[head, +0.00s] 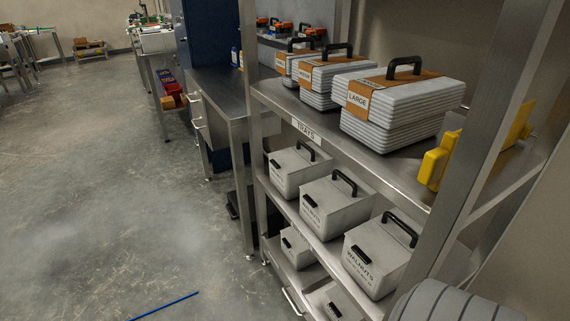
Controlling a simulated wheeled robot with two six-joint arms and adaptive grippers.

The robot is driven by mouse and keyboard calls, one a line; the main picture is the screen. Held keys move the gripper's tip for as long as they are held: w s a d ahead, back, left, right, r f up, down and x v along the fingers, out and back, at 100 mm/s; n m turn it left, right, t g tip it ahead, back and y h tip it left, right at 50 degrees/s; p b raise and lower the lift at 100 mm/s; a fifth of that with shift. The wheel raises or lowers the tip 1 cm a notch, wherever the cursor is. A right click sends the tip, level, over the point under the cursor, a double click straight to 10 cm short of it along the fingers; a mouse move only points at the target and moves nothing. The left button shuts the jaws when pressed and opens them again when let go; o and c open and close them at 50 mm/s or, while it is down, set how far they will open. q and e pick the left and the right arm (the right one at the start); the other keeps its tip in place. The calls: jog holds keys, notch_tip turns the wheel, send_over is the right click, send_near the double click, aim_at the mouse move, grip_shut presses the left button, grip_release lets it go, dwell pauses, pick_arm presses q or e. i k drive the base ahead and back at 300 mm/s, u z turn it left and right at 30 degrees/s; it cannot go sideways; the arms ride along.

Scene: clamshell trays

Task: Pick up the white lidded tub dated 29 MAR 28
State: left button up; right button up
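Several white lidded tubs with black handles stand on the shelving unit in the head view. On the middle shelf are a near tub (378,258) labelled WALNUTS, a middle tub (334,206) and a far tub (297,171). On the lower shelf are a far tub (295,247) and a near tub (330,303), both partly hidden. The smaller print on the labels is too small to read, so I cannot tell which tub is dated 29 MAR 28. Neither of my grippers is in view.
The top shelf (400,172), marked TRAYS, holds banded tray stacks, the nearest (420,108) marked LARGE. A yellow object (436,165) sits at its right end. A metal post (462,170) rises before the shelves. Open floor (110,200) lies left, with a blue rod (165,306) on it.

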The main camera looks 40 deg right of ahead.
aim_at(321, 162)
jog(key=i, duration=1.55)
jog(key=z, duration=2)
